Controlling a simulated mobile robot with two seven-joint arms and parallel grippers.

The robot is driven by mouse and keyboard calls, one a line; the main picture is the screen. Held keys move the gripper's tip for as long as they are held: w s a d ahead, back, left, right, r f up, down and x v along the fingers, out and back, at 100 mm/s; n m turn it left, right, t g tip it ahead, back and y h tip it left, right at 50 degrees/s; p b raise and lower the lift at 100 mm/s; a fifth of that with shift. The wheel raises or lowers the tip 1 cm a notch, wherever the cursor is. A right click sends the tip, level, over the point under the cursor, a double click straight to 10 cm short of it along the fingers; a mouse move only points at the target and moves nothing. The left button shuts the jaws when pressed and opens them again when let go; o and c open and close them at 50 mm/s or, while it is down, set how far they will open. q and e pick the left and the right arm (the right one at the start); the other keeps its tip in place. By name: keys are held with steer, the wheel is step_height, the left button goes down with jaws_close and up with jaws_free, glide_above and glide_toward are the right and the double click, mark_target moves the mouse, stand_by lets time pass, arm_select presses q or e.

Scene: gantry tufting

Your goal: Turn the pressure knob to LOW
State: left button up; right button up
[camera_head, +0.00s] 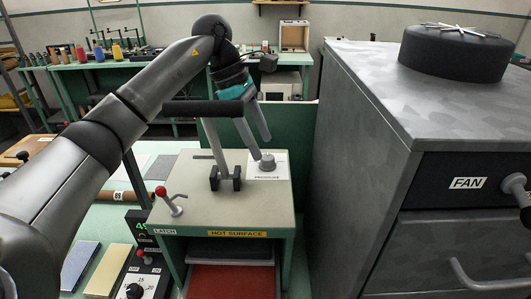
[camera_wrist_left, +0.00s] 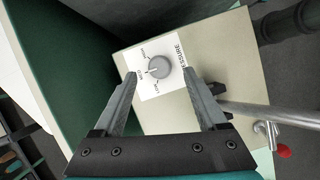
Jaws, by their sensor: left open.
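The grey pressure knob (camera_head: 267,162) stands on a white label plate (camera_head: 279,171) on top of the cream press. The left wrist view shows the knob (camera_wrist_left: 158,67) from above, with small range words along one side of it. Its pointer seems to face the middle word, but the mark is small. My left gripper (camera_head: 262,148) is open just above the knob. In the left wrist view its fingertips (camera_wrist_left: 160,76) are spread to either side of the knob, with gaps showing; I cannot tell their exact height. My right gripper is out of view.
A metal post with a black bar handle (camera_head: 190,108) rises beside the knob. A red-tipped latch lever (camera_head: 163,192) is at the press's left front. A HOT SURFACE strip (camera_head: 237,233) marks its front edge. A tall grey cabinet (camera_head: 362,150) stands close on the right.

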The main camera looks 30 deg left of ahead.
mark_target(267, 157)
arm_select(q)
steer(key=shift+x, duration=1.95)
steer(key=shift+c, duration=0.4)
jaws_close()
